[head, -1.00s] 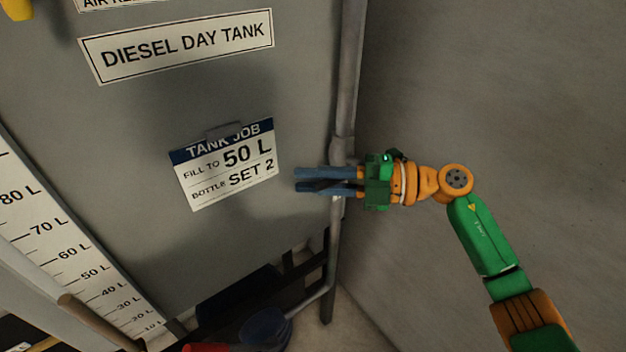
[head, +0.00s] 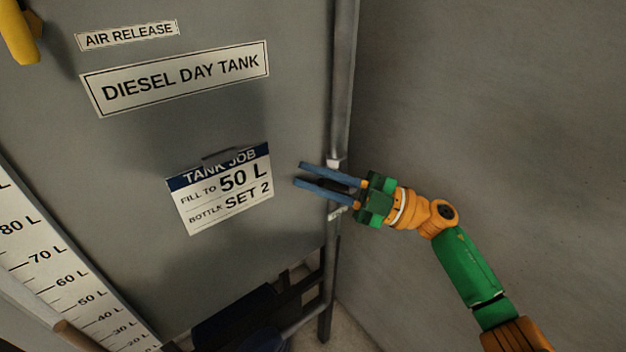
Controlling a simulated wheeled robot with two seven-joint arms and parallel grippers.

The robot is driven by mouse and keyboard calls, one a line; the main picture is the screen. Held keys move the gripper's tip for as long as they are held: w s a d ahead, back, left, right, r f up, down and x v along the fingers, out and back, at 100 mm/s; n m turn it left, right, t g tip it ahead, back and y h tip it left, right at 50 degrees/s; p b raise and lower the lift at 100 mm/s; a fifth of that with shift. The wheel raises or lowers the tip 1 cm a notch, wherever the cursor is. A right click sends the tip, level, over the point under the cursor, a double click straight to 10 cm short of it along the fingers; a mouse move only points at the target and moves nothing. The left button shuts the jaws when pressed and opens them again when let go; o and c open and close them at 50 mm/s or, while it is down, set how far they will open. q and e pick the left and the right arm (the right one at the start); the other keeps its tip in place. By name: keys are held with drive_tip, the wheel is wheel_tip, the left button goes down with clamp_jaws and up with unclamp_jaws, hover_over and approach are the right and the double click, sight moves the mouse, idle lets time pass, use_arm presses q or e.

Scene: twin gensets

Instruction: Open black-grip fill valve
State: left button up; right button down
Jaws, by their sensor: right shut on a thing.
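The fill valve sits on the vertical grey pipe (head: 343,80) at the right edge of the tank; pale fittings (head: 336,213) show above and below my right gripper. My right gripper (head: 299,174) reaches in from the right, across the pipe, its two blue-grey fingers pointing left and slightly up. It is shut on the black grip (head: 326,186), a dark piece seen between the fingers. The fingers and green gripper body hide most of the valve, so I cannot tell how far it is turned. My left gripper is not in view.
The grey tank front (head: 120,150) carries a "TANK JOB" card (head: 225,190) reading fill to 50 L, bottle set 2. A litre scale (head: 65,265) stands at the left. A yellow handle (head: 17,35) is at top left. A bare wall (head: 500,120) closes the right side.

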sight(340, 188)
idle(0.3)
drive_tip(key=c, duration=0.8)
unclamp_jaws()
drive_tip(key=b+v, duration=0.2)
drive_tip(key=v, duration=0.4)
drive_tip(key=shift+d+f+b, duration=0.3)
drive_tip(key=shift+d+b, duration=0.05)
drive_tip(key=shift+b, duration=0.05)
drive_tip(key=shift+d, duration=0.25)
